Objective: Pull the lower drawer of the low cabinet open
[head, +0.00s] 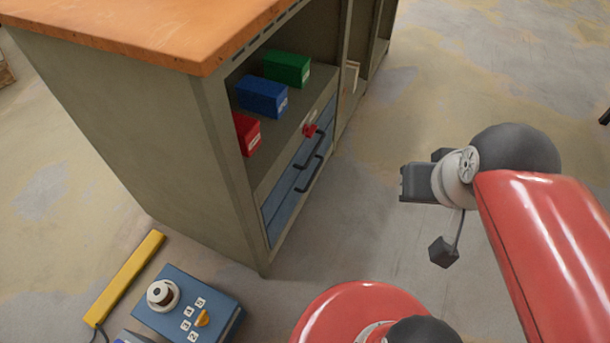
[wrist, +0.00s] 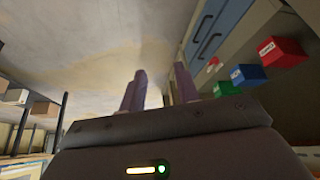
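The low cabinet (head: 150,130) has an orange-brown top and grey-green sides. Its front is seen at a steep angle in the head view. Two blue drawers with dark bar handles sit below its open shelf. The lower drawer (head: 276,226) and its handle (head: 309,176) look flush with the front, so it appears shut. The blue drawer fronts (wrist: 228,22) also show at the top of the wrist view. My gripper (head: 402,184) is in the air to the right of the cabinet front, apart from the handles. In the wrist view its fingers (wrist: 162,90) are spread with nothing between them.
Red (head: 247,133), blue (head: 262,96) and green (head: 287,69) boxes stand on the shelf above the drawers. A red knob (head: 310,130) sits above the drawers. A blue control box (head: 188,303) and a yellow bar (head: 125,279) lie lower left. Floor before the drawers is clear.

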